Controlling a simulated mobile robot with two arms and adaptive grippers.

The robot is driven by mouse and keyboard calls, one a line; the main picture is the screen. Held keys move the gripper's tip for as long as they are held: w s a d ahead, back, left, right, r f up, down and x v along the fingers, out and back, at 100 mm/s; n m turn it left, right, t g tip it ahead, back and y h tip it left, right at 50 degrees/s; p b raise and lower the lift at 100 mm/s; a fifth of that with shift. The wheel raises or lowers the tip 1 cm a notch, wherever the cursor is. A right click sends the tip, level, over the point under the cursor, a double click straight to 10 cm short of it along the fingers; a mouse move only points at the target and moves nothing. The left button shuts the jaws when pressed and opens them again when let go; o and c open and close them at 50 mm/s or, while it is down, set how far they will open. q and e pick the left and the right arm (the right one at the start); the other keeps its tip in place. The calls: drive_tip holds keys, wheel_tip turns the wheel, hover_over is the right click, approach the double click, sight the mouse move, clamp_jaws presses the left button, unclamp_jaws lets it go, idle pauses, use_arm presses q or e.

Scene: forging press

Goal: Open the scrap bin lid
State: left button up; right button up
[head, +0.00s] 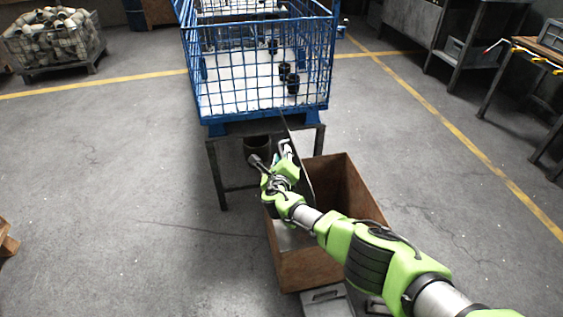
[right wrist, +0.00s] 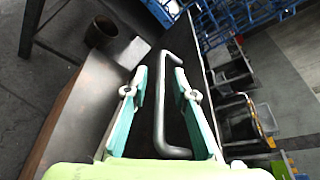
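The scrap bin (head: 308,268) is a rusty brown open box on the floor in the head view. Its lid (head: 301,172) is a dark thin panel standing steeply up over the bin, seen nearly edge-on. Part of the bin's dark inside shows to the right of it. My right gripper (head: 271,168) is at the lid's left face. In the right wrist view, the lid's grey bar handle (right wrist: 159,125) runs between the two teal fingers of my right gripper (right wrist: 160,82). Gaps show between fingers and bar, so the gripper looks open around it. My left gripper is out of view.
A blue wire cage (head: 262,85) stands on a dark stand (head: 215,172) just behind the bin. A dark cylinder (head: 256,146) is near the gripper. A workbench (head: 535,55) stands at the right, a wire basket (head: 55,45) at far left.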

drive_tip(key=v, duration=1.2)
idle(0.6)
